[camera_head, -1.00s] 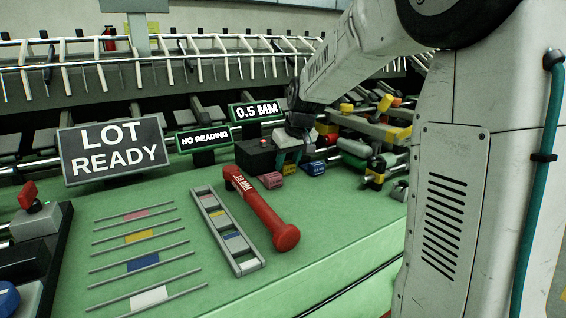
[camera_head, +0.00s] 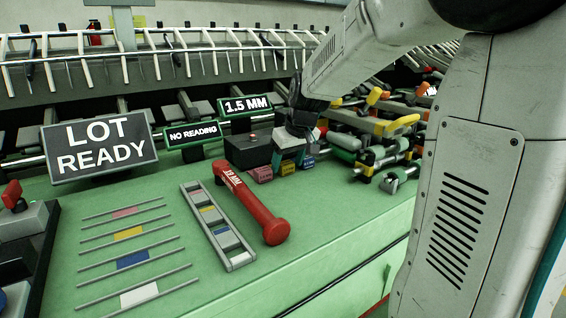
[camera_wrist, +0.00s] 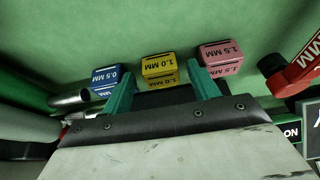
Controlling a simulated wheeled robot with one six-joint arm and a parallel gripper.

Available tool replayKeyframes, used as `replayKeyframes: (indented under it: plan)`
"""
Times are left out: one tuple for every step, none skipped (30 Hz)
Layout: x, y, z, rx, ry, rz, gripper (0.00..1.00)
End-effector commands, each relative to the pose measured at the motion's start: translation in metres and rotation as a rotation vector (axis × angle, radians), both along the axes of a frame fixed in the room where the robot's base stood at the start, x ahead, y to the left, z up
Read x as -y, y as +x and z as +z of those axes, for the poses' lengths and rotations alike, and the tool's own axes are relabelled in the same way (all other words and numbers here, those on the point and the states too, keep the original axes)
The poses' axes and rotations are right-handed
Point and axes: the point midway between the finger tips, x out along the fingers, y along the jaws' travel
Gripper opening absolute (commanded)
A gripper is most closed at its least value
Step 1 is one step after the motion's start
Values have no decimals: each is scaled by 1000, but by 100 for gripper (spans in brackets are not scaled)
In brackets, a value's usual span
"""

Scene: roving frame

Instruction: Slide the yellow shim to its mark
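The yellow block labelled 1.0 MM (camera_wrist: 158,66) stands on the green bench between a blue 0.5 MM block (camera_wrist: 105,77) and a pink 1.5 MM block (camera_wrist: 219,54). In the head view the yellow block (camera_head: 287,168) is partly covered by my gripper (camera_head: 288,160). In the wrist view my gripper (camera_wrist: 161,85) is open, its teal fingers spread to either side of the yellow block with gaps; contact is not visible. A yellow patch (camera_head: 128,233) lies between thin rails on the bench, among pink, blue and white patches.
A slotted grey frame (camera_head: 239,260) with coloured slots and a red handled tool (camera_head: 259,209) lie left of the blocks. A black box with a red button (camera_head: 241,152) stands behind. Signs read LOT READY (camera_head: 97,150), NO READING (camera_head: 192,135) and 1.5 MM (camera_head: 245,106). Clutter (camera_head: 385,155) lies right.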

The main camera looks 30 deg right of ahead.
Motion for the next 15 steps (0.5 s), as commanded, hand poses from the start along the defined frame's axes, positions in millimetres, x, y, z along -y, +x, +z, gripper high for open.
replayKeyframes:
  plan:
    - [0,0,1,1,0,1,60]
    - [-1,0,2,1,0,1,60]
    - [-1,-1,5,2,-1,2,60]
    - [-1,-2,7,3,-1,2,60]
    - [-1,-3,11,4,-2,1,60]
    - [-1,-5,17,5,-1,1,60]
    - [-1,-7,21,4,-1,1,60]
    - [0,-9,26,5,-1,1,60]
    - [0,-13,33,5,-1,0,60]
    - [0,-15,38,4,-1,-1,60]
    - [0,-17,42,4,-1,-1,60]
    - [1,-20,49,4,-1,-2,60]
    - [1,-21,53,5,-1,-3,60]
    - [1,-23,57,3,-1,-3,60]
    - [2,-25,61,3,0,-3,60]
